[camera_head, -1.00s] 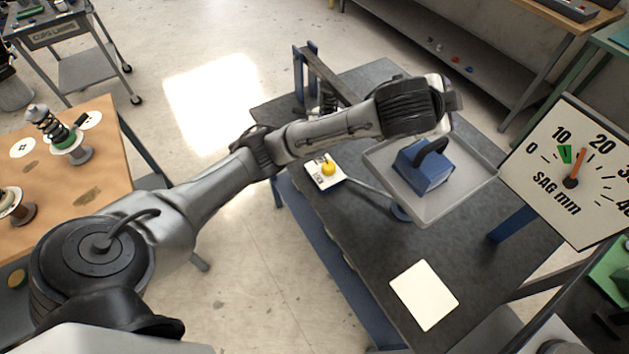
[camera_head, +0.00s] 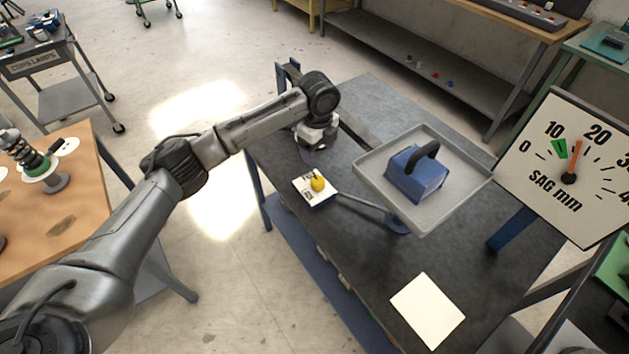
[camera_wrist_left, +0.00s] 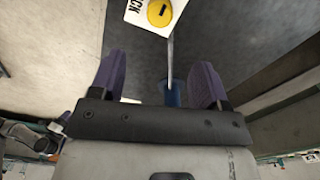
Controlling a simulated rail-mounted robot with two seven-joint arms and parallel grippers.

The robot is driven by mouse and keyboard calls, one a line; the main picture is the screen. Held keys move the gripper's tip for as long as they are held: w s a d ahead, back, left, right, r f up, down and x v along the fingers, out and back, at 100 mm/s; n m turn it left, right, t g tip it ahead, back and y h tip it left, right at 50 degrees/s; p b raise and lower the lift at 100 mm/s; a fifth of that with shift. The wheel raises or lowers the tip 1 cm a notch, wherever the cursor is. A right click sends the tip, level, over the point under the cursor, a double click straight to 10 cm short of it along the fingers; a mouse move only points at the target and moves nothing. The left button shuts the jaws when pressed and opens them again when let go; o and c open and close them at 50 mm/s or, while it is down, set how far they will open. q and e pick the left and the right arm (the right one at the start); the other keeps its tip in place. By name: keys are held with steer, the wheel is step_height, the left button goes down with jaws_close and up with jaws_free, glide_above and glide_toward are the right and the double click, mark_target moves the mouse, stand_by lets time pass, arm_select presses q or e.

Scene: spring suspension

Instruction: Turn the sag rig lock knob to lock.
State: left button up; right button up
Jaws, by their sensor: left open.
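The yellow lock knob (camera_head: 317,184) sits on a white label plate (camera_head: 306,191) near the left edge of the dark bench. In the left wrist view the round knob (camera_wrist_left: 160,12) shows at the top, with a dark mark on it and part of the plate's lettering, "CK". My left gripper (camera_head: 308,155) is just behind the knob in the head view, pointing down and apart from it. In the left wrist view its two purple fingers (camera_wrist_left: 160,78) are spread with nothing between them. My right gripper is not in view.
A grey tray (camera_head: 460,200) holds a blue weight (camera_head: 416,176) with a black handle, right of the knob. A sag dial (camera_head: 563,165) stands at the right, its orange needle near the green mark. A blank white card (camera_head: 427,310) lies on the bench (camera_head: 350,250).

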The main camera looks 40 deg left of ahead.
mark_target(317, 180)
arm_select(q)
step_height(317, 180, down, 12)
steer(key=b, duration=0.3)
steer(key=shift+f, duration=0.1)
steer(key=shift+f+b, duration=0.45)
steer(key=shift+f, duration=0.4)
